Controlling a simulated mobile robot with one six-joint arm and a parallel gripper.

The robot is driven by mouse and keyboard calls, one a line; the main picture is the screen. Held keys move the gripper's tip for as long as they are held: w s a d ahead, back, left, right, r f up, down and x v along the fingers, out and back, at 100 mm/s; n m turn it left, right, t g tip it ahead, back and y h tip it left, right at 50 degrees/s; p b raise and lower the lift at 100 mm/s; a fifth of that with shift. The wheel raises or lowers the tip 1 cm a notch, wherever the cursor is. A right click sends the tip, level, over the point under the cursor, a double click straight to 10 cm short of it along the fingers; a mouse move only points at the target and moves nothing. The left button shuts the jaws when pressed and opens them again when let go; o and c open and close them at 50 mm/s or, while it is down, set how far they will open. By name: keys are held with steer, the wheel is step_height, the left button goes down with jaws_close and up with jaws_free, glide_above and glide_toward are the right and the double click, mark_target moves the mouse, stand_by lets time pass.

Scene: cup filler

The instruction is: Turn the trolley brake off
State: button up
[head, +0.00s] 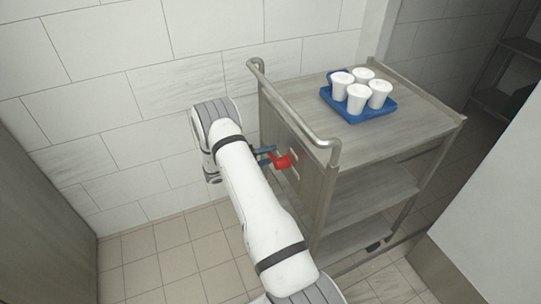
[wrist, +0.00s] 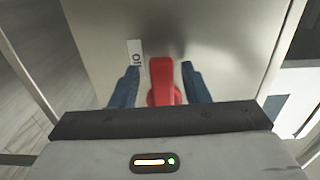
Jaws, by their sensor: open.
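The grey metal trolley (head: 385,137) stands against the tiled wall. A red brake lever (head: 283,161) is on its end panel, and it also shows in the wrist view (wrist: 162,78). A small white label with dark marks (wrist: 135,53) is on the panel to the left of the lever. My gripper (wrist: 160,75) is open, with one blue finger on each side of the red lever and visible gaps between. In the head view my gripper (head: 266,153) is at the end panel, partly hidden by my arm.
A blue tray (head: 343,111) with several white cups (head: 357,98) is on the trolley's top shelf. A bent metal handle (head: 292,108) runs along the top of the end panel. The tiled floor (head: 160,262) left of my arm is clear.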

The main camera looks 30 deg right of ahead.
steer(key=a, duration=0.7)
steer(key=shift+w+a+b, duration=0.2)
steer(key=shift+w+b, duration=0.25)
steer(key=s+a+r+m+g+y, duration=0.1)
steer(key=s+a+r+m+y, duration=0.1)
steer(key=s+r+m+y, duration=0.4)
steer(key=s+a+r+m+g+y, duration=0.1)
steer(key=s+a+r+m+y, duration=0.2)
steer(key=s+r+m, duration=0.6)
steer(key=s+a+r+m+t+y, duration=0.3)
steer(key=s+a+r+m, duration=0.3)
steer(key=m, duration=0.3)
steer(key=s+a+r+m+t+y+p, duration=0.1)
steer(key=s+a+r+m+t+y, duration=0.2)
steer(key=s+a+r+m+y, duration=0.2)
steer(key=s+a+m, duration=0.1)
steer(key=s+m, duration=0.2)
steer(key=m, duration=0.2)
steer(key=shift+s+a+r+m+t+y, duration=0.2)
steer(key=shift+a+r+m+t+y, duration=0.1)
steer(key=shift+a+r+t+y, duration=0.1)
steer(key=shift+c, duration=0.3)
